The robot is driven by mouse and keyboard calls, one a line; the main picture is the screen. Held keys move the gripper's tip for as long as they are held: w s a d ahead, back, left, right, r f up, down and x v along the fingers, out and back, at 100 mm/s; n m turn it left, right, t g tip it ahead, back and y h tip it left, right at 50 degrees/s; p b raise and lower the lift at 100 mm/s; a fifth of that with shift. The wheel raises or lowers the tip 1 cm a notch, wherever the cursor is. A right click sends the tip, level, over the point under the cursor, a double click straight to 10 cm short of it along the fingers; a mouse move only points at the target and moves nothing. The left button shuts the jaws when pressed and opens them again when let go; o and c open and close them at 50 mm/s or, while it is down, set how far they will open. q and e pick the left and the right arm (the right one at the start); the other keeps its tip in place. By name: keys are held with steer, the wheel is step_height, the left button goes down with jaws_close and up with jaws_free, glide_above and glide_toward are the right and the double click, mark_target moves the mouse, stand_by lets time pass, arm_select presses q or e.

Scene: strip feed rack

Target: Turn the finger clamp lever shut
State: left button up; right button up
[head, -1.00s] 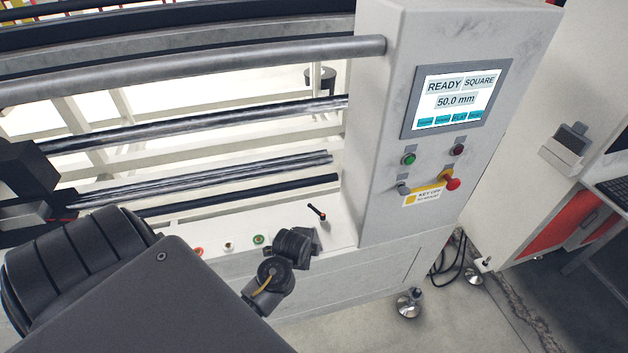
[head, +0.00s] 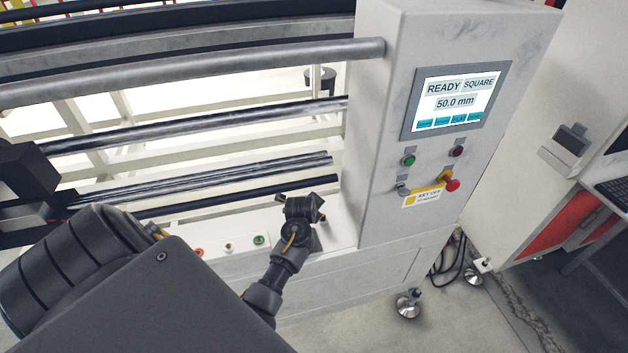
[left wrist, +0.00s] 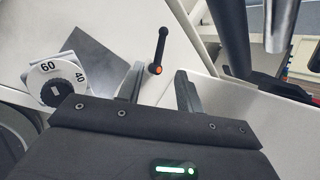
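The finger clamp lever (left wrist: 162,46) is a slim black handle with an orange hub at its lower end. In the left wrist view it stands ahead of my left gripper (left wrist: 159,71), almost in line with the gap between its two fingers. The fingers are spread and hold nothing; I cannot tell whether either touches the lever. In the head view my left gripper (head: 304,208) is over the pale ledge beside the grey cabinet, and mostly hides the lever. My right gripper is in neither view.
A white dial (left wrist: 57,79) marked 60 and 40 is left of the fingers. The grey cabinet (head: 375,120) carries a screen (head: 456,100) reading READY, SQUARE, 50.0 mm. Dark strips (head: 210,182) lie behind the gripper. Several coloured buttons sit on the ledge (head: 245,262).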

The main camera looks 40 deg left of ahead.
arm_select(q)
steer(key=x, duration=0.8)
steer(key=shift+w+f+b, duration=0.2)
steer(key=shift+f+b, duration=0.05)
steer(key=shift+b, duration=0.15)
steer(key=shift+c, duration=0.4)
jaws_close()
